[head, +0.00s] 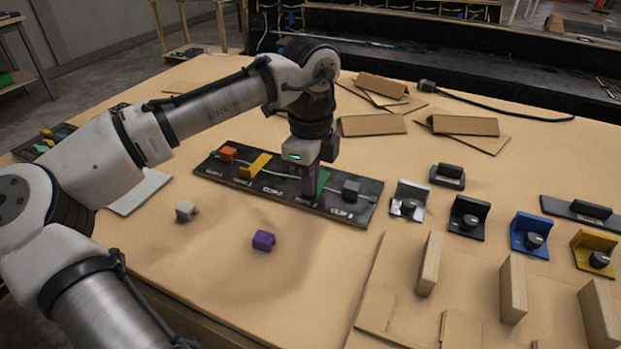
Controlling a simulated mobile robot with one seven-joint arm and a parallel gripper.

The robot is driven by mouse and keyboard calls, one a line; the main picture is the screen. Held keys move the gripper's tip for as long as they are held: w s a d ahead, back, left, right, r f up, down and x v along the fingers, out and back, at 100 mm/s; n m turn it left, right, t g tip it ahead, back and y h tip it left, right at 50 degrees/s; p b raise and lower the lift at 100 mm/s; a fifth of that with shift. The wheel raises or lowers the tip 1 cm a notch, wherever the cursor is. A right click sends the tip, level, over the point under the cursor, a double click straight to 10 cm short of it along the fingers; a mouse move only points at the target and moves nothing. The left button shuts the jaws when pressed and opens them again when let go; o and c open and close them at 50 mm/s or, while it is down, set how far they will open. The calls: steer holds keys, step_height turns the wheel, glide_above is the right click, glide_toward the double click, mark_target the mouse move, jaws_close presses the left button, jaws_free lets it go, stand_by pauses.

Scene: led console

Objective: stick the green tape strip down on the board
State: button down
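The black board (274,188) lies on the table in the middle of the view, with white markings along its front. The green tape strip (323,179) shows at the board's right half, just right of my gripper. It looks raised at an angle, and its left part is hidden. My gripper (309,190) points down over the board, with its fingers low beside the green strip. Whether the fingers are open or shut, and whether they touch the strip, I cannot tell.
On the board are an orange block (227,154), a yellow strip (255,166) and a grey block (351,189). A purple block (263,240) and a pale grey block (186,211) lie in front. Brackets with knobs, including a blue one (529,235), and upright wooden pieces (513,289) stand right.

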steer(key=c, duration=1.6)
jaws_free()
steer(key=shift+o, duration=0.2)
